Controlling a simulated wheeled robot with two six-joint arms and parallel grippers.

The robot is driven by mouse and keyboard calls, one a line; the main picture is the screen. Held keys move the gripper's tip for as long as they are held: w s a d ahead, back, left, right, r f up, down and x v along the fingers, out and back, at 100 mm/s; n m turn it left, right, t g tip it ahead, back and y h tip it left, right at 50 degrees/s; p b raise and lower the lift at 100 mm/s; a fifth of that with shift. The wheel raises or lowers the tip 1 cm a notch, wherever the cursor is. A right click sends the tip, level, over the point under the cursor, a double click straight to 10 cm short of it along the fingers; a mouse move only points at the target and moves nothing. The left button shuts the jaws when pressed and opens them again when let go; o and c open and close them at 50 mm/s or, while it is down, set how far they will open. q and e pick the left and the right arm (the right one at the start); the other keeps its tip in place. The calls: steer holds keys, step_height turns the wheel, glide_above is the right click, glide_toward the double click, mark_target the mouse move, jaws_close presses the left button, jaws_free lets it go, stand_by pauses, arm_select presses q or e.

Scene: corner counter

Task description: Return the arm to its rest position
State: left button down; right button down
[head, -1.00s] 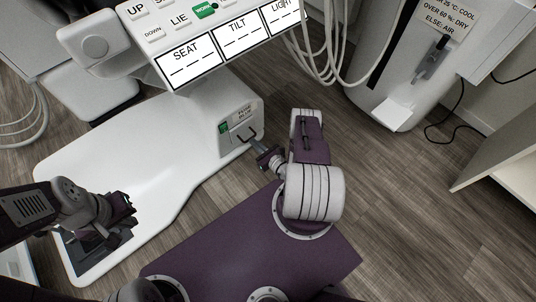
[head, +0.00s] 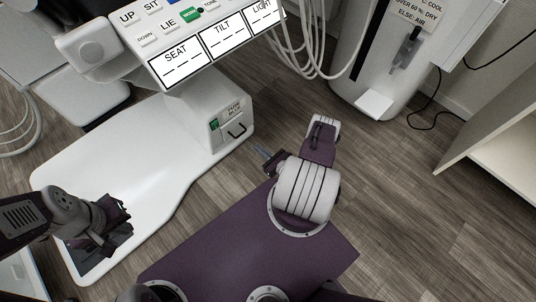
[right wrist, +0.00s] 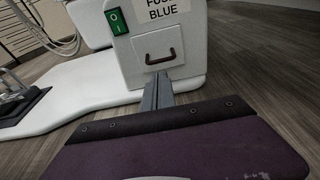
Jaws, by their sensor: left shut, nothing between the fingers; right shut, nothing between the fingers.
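My right arm folds over the purple deck of my own base in the head view. My right gripper (head: 261,151) is shut and empty, its thin grey fingers pointing at the white unit's handle (head: 236,130) with a gap between. In the right wrist view the shut fingers (right wrist: 158,90) show just below the dark red-brown handle (right wrist: 160,57); the exact distance is hard to tell. My left gripper (head: 122,212) is shut and empty above the white base plate at the left.
The white base plate (head: 120,140) and column carry a button panel (head: 200,45) above. A green switch (right wrist: 116,21) is beside the handle. Hoses (head: 300,50) hang at the top. A white machine (head: 375,60) and shelf (head: 500,140) stand right. Wood floor (head: 400,220) is open between.

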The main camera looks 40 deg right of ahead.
steer(key=p+v, duration=0.1)
steer(key=v, duration=0.3)
steer(key=shift+s, duration=0.4)
steer(key=a+r+n+g+y+p, duration=0.2)
steer(key=a+r+n+g+y, duration=0.4)
steer(key=r+n, duration=0.35)
steer(key=a+r+n+g+y+p, duration=0.1)
steer(key=a+r+n+g+y, duration=0.3)
steer(key=a+r+n+g, duration=0.45)
steer(key=s+r+n+g+h+p, duration=0.2)
steer(key=s+r+n+g+h, duration=0.3)
steer(key=r+n, duration=0.45)
step_height(320, 180, up, 47)
steer(key=d+n+t+h+p, duration=0.1)
steer(key=n+t+h+p, duration=0.4)
steer(key=p, duration=3.4)
steer(key=shift+w+n+h, duration=0.15)
steer(key=shift+n+h, duration=0.45)
steer(key=shift+n, duration=0.55)
